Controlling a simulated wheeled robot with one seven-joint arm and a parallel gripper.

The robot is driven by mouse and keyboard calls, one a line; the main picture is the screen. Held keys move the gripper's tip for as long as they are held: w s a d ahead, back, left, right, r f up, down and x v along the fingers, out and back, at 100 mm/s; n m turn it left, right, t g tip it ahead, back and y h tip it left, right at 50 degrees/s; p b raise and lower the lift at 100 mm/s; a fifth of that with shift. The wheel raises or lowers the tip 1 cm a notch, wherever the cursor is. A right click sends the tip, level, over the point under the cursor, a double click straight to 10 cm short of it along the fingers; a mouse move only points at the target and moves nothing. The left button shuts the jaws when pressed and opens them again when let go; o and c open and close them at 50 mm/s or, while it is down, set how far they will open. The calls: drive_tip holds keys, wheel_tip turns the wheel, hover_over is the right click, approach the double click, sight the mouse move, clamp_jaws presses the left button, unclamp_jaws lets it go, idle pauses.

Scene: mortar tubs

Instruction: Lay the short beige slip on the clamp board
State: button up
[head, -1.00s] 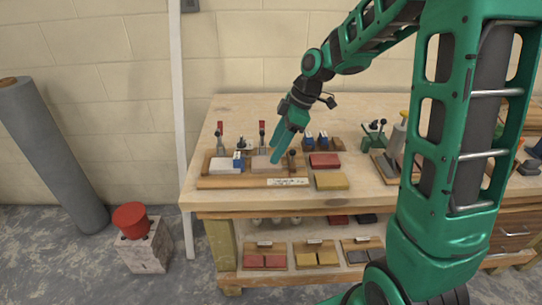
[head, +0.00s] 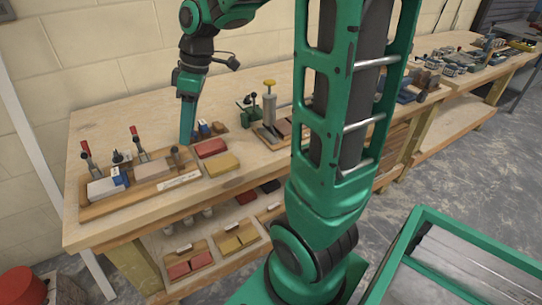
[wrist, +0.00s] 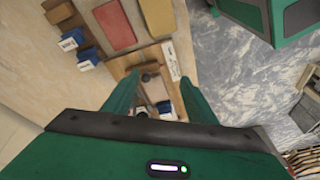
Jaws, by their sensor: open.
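The short beige slip (head: 152,171) lies flat on the wooden clamp board (head: 122,201), between the blue block and the dark knob at the board's right end. A paler slip (head: 104,189) lies to its left. My gripper (head: 187,140) is open and empty, above and behind the knob end of the board. In the wrist view the two spread fingers (wrist: 157,103) stand on either side of the board, with the beige slip (wrist: 156,92) partly visible between them. The gripper body hides the rest of the board there.
Red-handled clamps (head: 138,140) stand upright along the board. A red slip (head: 211,148) and a yellow slip (head: 222,165) lie to its right. Blue-ended blocks (head: 208,130) and a yellow-topped tool (head: 269,105) stand farther right. The left back of the bench is clear.

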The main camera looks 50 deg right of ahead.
drive_tip(key=s+d+f+m+h, duration=0.1)
drive_tip(key=s+d+m, duration=0.3)
drive_tip(key=s+m, duration=0.3)
drive_tip(key=s+d+f+m+g+h, duration=0.1)
drive_tip(key=s+d+m, duration=0.3)
drive_tip(key=s, duration=1.3)
drive_tip(key=f+m, duration=0.1)
drive_tip(key=m, duration=0.3)
drive_tip(key=shift+d+f+g+h, duration=0.25)
drive_tip(key=shift+f+g+h, duration=0.05)
drive_tip(key=shift+w, duration=0.1)
drive_tip(key=shift+w+f, duration=0.25)
drive_tip(key=shift+w, duration=0.35)
